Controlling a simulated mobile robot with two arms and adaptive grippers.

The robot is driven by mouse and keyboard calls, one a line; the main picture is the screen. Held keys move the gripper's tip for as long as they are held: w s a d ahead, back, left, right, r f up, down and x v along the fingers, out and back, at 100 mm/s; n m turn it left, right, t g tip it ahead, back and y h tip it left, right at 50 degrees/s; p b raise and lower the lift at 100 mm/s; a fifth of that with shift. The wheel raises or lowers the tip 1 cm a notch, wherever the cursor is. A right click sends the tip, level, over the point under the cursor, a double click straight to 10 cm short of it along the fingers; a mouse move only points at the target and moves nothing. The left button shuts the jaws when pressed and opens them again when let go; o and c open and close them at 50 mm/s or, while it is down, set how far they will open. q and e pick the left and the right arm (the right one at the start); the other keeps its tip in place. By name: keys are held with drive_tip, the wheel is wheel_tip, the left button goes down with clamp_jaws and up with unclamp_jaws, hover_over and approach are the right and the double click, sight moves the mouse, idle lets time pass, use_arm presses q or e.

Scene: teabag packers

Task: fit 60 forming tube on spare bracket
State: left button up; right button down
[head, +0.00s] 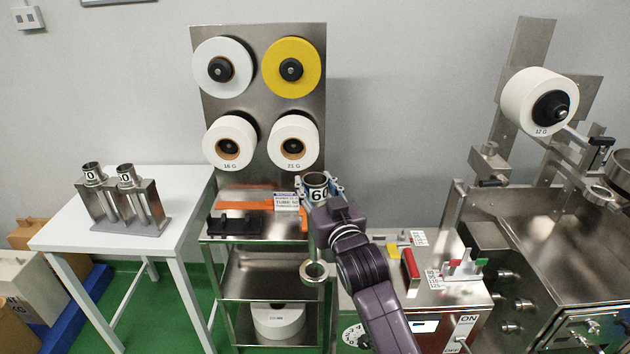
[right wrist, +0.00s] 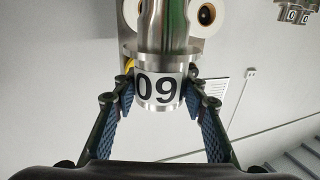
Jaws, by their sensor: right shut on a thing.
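The 60 forming tube (head: 318,194) is a steel cylinder with a white label. My right gripper (head: 321,188) is shut around its labelled part and holds it up in front of the rack. In the right wrist view, the tube (right wrist: 159,85) sits between both finger pads, its label upside down and a narrower steel section running to the top edge. A metal ring (head: 314,269) shows below the gripper in the head view. I cannot tell whether this ring is the spare bracket or part of the tube. My left gripper is not in view.
A steel rack (head: 213,120) carries several reels; a black fixture (head: 234,222) and a TUBE sign (head: 287,200) are on its shelf. Two more tubes stand in a holder (head: 125,205) on the white table (head: 62,236). A control box (head: 450,290) and packing machine (head: 500,220) are right.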

drive_tip(key=shift+f+b, duration=0.6)
drive_tip(key=shift+f, duration=0.6)
use_arm(q)
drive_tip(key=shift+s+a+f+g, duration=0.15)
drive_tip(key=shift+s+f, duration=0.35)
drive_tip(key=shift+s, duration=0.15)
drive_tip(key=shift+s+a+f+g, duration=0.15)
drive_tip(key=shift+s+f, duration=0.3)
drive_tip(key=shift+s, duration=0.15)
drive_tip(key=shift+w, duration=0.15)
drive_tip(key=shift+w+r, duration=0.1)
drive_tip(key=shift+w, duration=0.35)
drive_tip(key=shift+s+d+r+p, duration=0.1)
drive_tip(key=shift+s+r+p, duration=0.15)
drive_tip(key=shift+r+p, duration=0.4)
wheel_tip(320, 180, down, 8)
drive_tip(key=b, duration=0.8)
use_arm(e)
drive_tip(key=shift+f, duration=6.25)
